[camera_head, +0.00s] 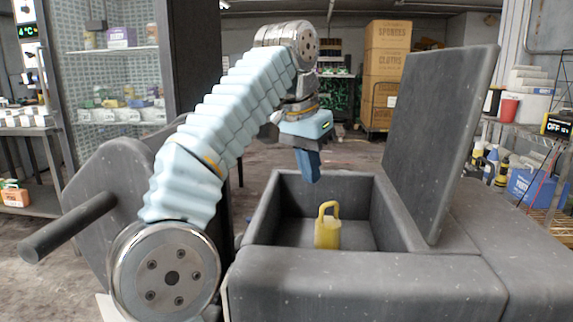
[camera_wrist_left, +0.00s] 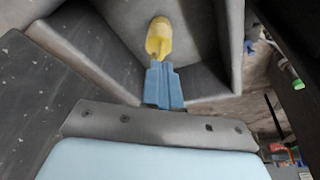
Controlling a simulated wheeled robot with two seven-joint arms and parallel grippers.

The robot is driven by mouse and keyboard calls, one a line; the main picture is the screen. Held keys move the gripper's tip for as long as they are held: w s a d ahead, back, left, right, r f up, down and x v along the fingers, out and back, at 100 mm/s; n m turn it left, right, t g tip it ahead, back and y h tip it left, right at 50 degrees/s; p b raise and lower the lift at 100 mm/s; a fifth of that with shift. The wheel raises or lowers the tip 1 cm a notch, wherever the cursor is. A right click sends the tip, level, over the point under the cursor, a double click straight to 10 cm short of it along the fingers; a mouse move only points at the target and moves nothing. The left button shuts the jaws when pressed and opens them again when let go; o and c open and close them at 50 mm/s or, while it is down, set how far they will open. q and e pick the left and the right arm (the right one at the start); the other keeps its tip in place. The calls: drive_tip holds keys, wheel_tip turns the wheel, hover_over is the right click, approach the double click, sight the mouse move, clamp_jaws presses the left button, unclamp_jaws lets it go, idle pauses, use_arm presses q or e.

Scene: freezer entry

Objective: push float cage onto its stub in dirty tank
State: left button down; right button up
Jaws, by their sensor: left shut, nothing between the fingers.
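The dirty tank (camera_head: 350,284) is a grey open box in front of me. The float cage (camera_head: 327,232) is a yellow body with a loop handle on top, and it stands inside the tank, roughly upright. It also shows in the left wrist view (camera_wrist_left: 159,42), just beyond the fingertips. My left gripper (camera_head: 311,180) points down above the tank's back part, with its blue fingers together and empty. In the head view the fingertips are above the cage's handle and apart from it. I cannot make out the stub. My right gripper is not in view.
A grey lid panel (camera_head: 440,140) stands raised at the tank's right side. Shelves (camera_head: 115,80) stand at the left, and a rack with bottles and a blue bin (camera_head: 535,188) at the right. Stacked cartons (camera_head: 386,62) stand at the back. The floor behind the tank is clear.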

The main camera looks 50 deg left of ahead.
use_arm(q)
approach(327, 205)
drive_tip(key=w+f, duration=0.1)
drive_tip(key=x, duration=0.4)
drive_tip(key=shift+w+a+f, duration=0.1)
drive_tip(key=shift+w+f, duration=0.3)
drive_tip(key=shift+f, duration=0.3)
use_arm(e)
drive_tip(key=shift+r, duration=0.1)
use_arm(q)
drive_tip(key=shift+f+b, duration=0.25)
drive_tip(key=shift+b, duration=0.15)
drive_tip(key=shift+r+p, duration=0.75)
drive_tip(key=shift+w+v, duration=0.25)
drive_tip(key=shift+v, duration=0.9)
drive_tip(key=s+d+r+b, duration=0.1)
drive_tip(key=s+r+b, duration=0.2)
drive_tip(key=s, duration=1)
drive_tip(key=shift+s+r, duration=0.15)
drive_tip(key=shift+r, duration=0.3)
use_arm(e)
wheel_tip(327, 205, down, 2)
